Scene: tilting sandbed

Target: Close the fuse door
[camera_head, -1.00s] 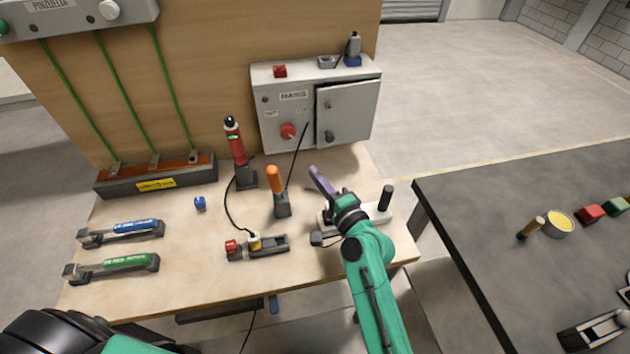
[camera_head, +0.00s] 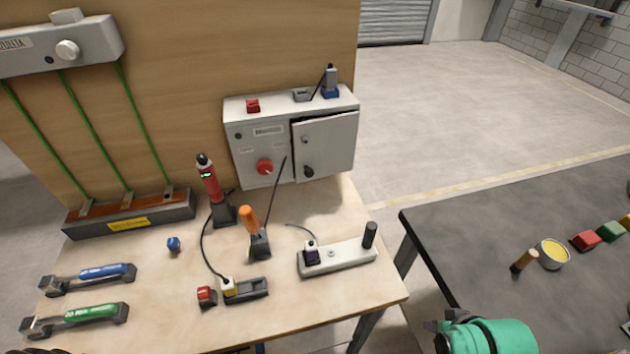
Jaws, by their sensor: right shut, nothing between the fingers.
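The grey fuse door (camera_head: 328,145) is the right-hand panel on the front of the white-grey cabinet (camera_head: 258,158) at the back of the workbench. It stands slightly ajar, with a dark gap along its left edge. A small dark knob sits low on its left side. My right gripper (camera_head: 434,326) is low at the right, past the bench's right edge, well away from the door and touching nothing I can see. It is shut and empty, with only its end in view. My left gripper is not in view.
On the bench stand a red tool (camera_head: 208,180), an orange-handled tool (camera_head: 249,219), and a white block (camera_head: 345,258) with a purple-black plug and black post. A dark table (camera_head: 500,240) stands at the right. A floor gap separates it from the bench.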

